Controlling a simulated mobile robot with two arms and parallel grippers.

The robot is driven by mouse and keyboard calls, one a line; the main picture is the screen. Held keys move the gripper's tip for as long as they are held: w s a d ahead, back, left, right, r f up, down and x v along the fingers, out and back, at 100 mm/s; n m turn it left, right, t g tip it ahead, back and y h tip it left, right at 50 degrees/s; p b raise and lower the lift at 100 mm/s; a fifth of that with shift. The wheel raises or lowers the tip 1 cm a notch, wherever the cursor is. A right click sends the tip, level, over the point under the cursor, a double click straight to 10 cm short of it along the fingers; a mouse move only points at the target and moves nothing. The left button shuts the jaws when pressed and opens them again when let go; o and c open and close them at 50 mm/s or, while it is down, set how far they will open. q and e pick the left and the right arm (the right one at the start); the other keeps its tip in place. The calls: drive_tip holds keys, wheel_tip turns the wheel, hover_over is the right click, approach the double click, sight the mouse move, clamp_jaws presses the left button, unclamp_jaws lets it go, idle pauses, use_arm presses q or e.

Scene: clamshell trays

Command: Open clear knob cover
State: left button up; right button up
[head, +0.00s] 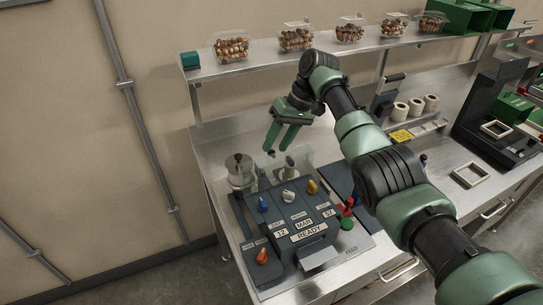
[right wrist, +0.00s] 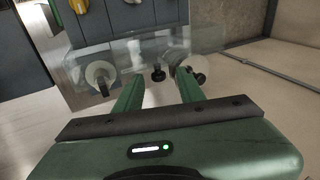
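The clear knob cover (head: 301,157) is a see-through panel at the back of the dark control box (head: 300,221). It looks raised behind the blue, white and yellow knobs, which show uncovered. In the right wrist view the cover (right wrist: 134,58) is a faint sheet beyond my fingers. A small black knob (right wrist: 158,73) shows between the fingertips; I cannot tell whether it belongs to the cover. My right gripper (head: 276,149) points down at the cover's upper edge, fingers apart, with nothing held. My left gripper is not in view.
A metal cylinder (head: 240,171) stands left of the cover. An orange knob (head: 262,256) and a red-topped lever (head: 347,207) flank the box. A shelf (head: 272,67) with filled clear trays runs above. White rolls (head: 416,106) and a dark machine (head: 492,124) stand to the right.

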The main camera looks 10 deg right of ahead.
drive_tip(key=shift+d+r, duration=0.2)
drive_tip(key=shift+r, duration=0.3)
drive_tip(key=w+p+v, duration=0.1)
drive_tip(key=p+v, duration=0.7)
drive_tip(key=v, duration=0.1)
drive_tip(key=shift+a, duration=0.2)
idle(0.3)
drive_tip(key=shift+p, duration=0.5)
